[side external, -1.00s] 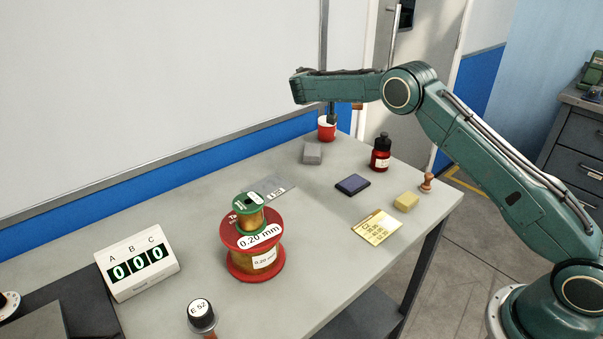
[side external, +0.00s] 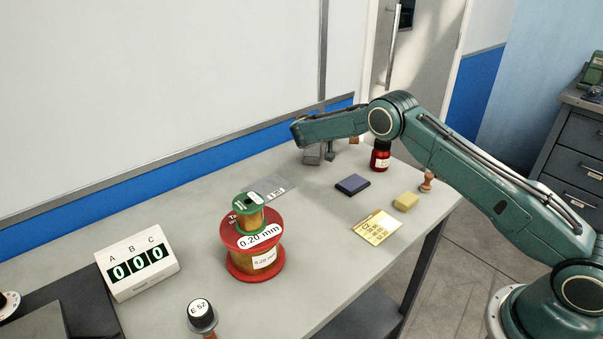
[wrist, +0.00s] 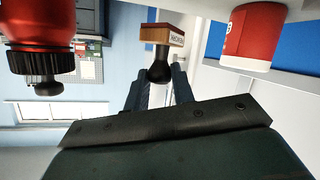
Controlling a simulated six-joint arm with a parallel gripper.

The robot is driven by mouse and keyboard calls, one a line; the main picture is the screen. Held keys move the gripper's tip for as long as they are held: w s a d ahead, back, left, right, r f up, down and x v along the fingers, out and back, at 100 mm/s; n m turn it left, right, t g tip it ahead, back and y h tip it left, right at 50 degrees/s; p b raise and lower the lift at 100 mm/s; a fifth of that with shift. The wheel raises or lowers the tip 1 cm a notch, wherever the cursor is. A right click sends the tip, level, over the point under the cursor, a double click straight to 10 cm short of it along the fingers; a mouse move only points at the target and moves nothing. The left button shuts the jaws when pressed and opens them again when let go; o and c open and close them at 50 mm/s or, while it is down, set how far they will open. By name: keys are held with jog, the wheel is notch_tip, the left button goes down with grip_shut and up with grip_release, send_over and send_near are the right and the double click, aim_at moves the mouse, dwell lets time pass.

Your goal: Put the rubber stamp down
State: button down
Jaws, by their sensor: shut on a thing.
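The rubber stamp (wrist: 165,34) shows in the wrist view, with a reddish-brown wooden block, a pale label and a black knob handle. My gripper (wrist: 160,80) is shut on its black handle. The wrist view is upside down, so the block end points down toward the bench. In the side view only a small brown part of the stamp (side external: 354,141) shows behind my wrist, above the back of the bench (side external: 205,210). Its gap to the bench top cannot be told.
A red cup (wrist: 253,38) shows in the wrist view. Wire spools (side external: 256,240) stand farther forward.

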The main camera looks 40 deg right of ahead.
jog(key=shift+f, duration=1.95)
jog(key=shift+f, duration=0.1)
jog(key=c, duration=1.2)
grip_release()
jog(key=shift+s+a+r, duration=0.1)
jog(key=shift+a+r, duration=0.25)
jog(key=shift+a, duration=0.2)
jog(key=v, duration=1)
jog(key=shift+s+a+r, duration=0.1)
jog(key=shift+s+a, duration=0.1)
jog(key=shift+a, duration=0.2)
